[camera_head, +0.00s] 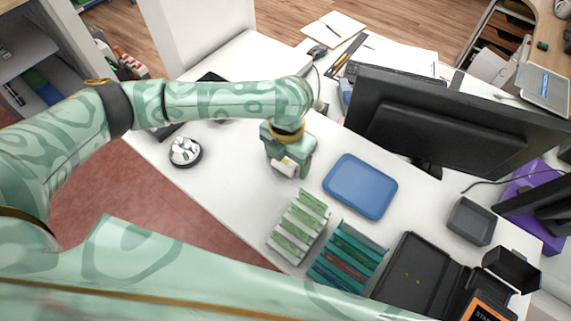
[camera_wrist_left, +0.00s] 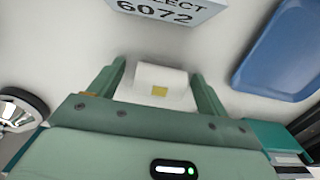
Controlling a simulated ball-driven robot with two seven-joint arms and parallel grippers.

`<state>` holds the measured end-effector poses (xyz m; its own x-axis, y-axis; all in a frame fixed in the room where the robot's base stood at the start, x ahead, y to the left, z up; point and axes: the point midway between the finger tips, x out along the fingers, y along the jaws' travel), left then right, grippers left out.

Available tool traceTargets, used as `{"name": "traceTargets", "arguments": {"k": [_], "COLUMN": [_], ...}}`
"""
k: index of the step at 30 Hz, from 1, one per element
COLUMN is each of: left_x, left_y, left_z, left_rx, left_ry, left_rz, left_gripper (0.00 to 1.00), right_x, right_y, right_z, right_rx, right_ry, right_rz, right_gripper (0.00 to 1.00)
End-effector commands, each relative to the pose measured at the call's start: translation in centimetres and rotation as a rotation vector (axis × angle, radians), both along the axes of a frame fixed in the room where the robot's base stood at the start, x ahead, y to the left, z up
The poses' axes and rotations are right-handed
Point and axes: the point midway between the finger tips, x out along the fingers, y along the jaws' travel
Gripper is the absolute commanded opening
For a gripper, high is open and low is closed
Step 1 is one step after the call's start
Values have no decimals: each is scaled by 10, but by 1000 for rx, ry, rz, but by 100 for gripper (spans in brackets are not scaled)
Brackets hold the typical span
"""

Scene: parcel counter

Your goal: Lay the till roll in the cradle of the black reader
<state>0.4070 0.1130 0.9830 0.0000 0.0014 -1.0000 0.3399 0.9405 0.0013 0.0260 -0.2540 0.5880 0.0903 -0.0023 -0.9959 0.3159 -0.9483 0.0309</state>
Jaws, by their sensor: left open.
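My left gripper (camera_head: 287,163) is over the white counter, pointing down. The till roll, a white roll (camera_wrist_left: 150,78) with a small yellow square, lies between its two spread green fingers in the left wrist view. The gripper is open, and a gap shows between the roll and the right finger. In the head view the roll is largely hidden by the gripper. A flat black thing (camera_head: 165,131) shows partly from behind my left arm; I cannot tell whether it is the black reader, and no cradle is clear. My right gripper is not in view.
A blue tray (camera_head: 360,187) lies right of the gripper, and a bell (camera_head: 184,151) stands left. A green-and-white rack (camera_head: 300,225) and a teal rack (camera_head: 348,256) are nearer. A white sign (camera_wrist_left: 172,10) reading 6072 stands beyond the roll. A black monitor (camera_head: 440,130) stands at the right.

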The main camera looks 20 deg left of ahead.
Motion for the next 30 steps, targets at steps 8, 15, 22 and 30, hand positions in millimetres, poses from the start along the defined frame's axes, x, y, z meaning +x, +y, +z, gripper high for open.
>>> {"name": "traceTargets", "arguments": {"k": [8, 15, 22, 30], "left_x": [0, 0, 0, -6], "left_y": [0, 0, 0, 0], "left_z": [1, 1, 4, 44], "left_rx": [-1, -2, -2, -3], "left_ry": [-2, -2, -2, -3], "left_rz": [-1, -1, -1, -4], "left_gripper": [58, 26, 25, 25], "right_x": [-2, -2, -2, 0], "right_y": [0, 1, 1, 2], "right_z": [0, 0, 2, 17], "right_rx": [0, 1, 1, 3], "right_ry": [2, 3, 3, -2], "right_rz": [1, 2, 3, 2], "right_gripper": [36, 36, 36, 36]}}
